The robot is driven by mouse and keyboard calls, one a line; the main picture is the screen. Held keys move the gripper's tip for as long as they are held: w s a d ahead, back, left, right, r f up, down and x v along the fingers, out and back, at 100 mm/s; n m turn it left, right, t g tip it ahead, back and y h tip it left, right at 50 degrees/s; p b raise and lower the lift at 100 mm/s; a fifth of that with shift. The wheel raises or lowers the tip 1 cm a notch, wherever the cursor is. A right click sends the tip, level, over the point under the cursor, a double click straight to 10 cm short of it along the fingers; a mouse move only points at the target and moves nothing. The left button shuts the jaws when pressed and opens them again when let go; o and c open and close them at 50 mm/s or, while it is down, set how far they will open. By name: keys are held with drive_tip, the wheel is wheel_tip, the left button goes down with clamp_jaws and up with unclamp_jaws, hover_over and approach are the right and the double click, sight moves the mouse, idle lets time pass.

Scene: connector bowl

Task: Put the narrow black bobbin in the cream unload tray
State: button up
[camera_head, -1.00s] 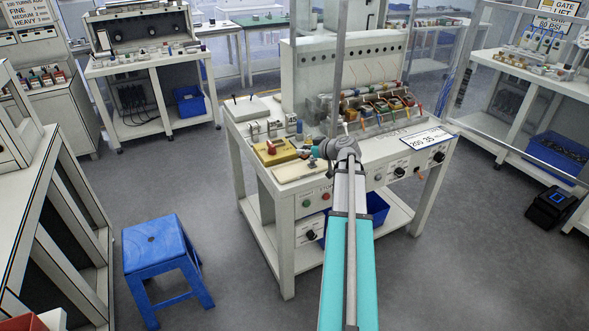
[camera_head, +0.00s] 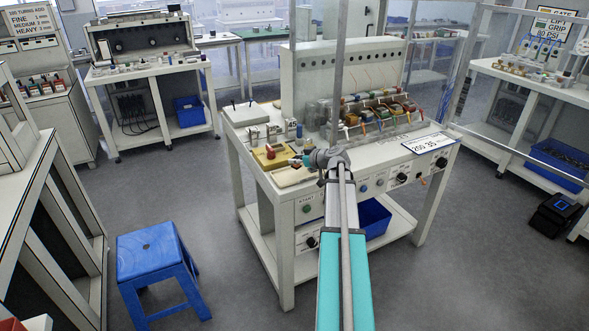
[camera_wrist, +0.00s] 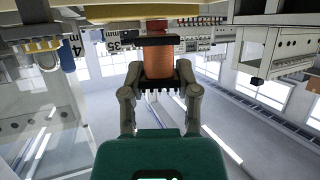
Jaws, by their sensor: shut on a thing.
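My gripper (camera_wrist: 160,92) is shut on a bobbin (camera_wrist: 158,72) with an orange-brown wound middle and dark ends, which I take for the narrow black bobbin. Both fingers press its sides in the wrist view. In the head view my gripper (camera_head: 298,162) is at the bench's front left, close to the cream tray (camera_head: 293,178), a pale flat piece at the front edge. The bobbin is too small there to make out clearly. In the wrist view, a red piece (camera_wrist: 157,27) shows just beyond the bobbin; I cannot tell whether they touch.
A yellow block (camera_head: 271,158) with a red part lies behind the tray. Small metal fixtures (camera_head: 262,133) stand further back. A row of coloured spools (camera_head: 380,108) and a sign (camera_head: 430,143) are to the right. A blue stool (camera_head: 150,250) stands on the floor at left.

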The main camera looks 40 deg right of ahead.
sight(299, 167)
drive_tip(key=shift+w+f, duration=0.1)
drive_tip(key=shift+w+f+b, duration=0.35)
drive_tip(key=shift+f+b, duration=0.2)
drive_tip(key=shift+b, duration=0.1)
drive_tip(key=shift+f+b, duration=1.4)
drive_tip(key=shift+f, duration=0.1)
drive_tip(key=o, duration=0.9)
drive_tip(key=shift+s+r, duration=0.15)
drive_tip(key=shift+r, duration=0.1)
drive_tip(key=shift+s+r+p, duration=0.15)
drive_tip(key=shift+s+p, duration=0.2)
drive_tip(key=p+v, duration=0.4)
drive_tip(key=v, duration=0.7)
